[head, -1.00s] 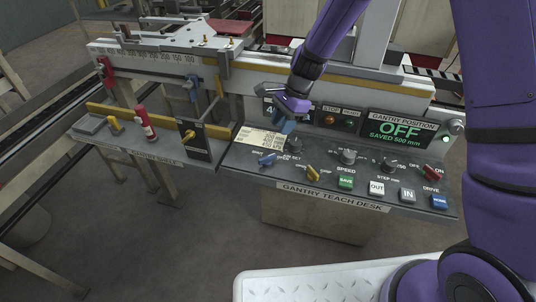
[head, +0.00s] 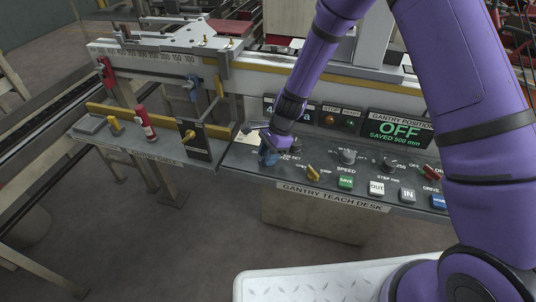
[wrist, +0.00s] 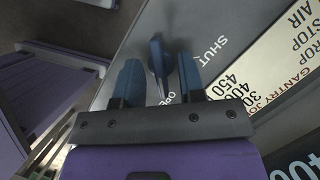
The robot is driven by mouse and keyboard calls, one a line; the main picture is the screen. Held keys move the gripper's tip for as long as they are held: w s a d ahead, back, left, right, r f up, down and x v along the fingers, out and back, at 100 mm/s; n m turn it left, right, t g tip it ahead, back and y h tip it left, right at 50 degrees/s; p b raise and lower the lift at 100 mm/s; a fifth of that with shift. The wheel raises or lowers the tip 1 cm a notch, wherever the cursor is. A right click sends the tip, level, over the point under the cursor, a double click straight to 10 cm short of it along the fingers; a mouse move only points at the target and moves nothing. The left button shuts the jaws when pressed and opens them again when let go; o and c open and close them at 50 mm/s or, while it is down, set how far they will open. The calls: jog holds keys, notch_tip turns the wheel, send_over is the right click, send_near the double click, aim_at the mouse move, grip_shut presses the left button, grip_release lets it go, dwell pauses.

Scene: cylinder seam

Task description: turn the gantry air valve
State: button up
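The gantry air valve shows in the wrist view as a dark blue lever (wrist: 158,62) on the desk, beside the printed word SHUT; part of another word shows near its lower end. My gripper (wrist: 157,82) is open, with one blue finger on each side of the lever. A gap shows on both sides, so neither finger seems to touch it. In the head view my gripper (head: 268,153) is low over the left part of the gantry teach desk (head: 330,197) and largely covers the valve.
The gantry position display (head: 398,130) reads OFF, saved 500 mm. A red-and-white bottle-like object (head: 146,124) stands on the shelf at left.

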grip_shut()
jog(key=shift+f+n, duration=0.1)
jog(key=shift+n, duration=0.3)
jog(key=n+g+h, duration=0.1)
jog(key=n, duration=0.2)
jog(key=shift+s+n+g, duration=0.1)
jog(key=shift+n+g, duration=0.2)
jog(key=shift+n, duration=0.1)
jog(key=n, duration=0.2)
jog(key=n+g+h, duration=0.1)
jog(key=n, duration=0.1)
jog(key=shift+a+f+n+h, duration=0.1)
jog(key=shift+n+h, duration=0.2)
jog(key=n+h, duration=0.1)
jog(key=n, duration=0.3)
jog(key=shift+h, duration=0.3)
jog(key=n, duration=0.2)
jog(key=n+h, duration=0.1)
jog(key=n, duration=0.1)
jog(key=shift+s+n+h, duration=0.1)
jog(key=shift+n+h, duration=0.2)
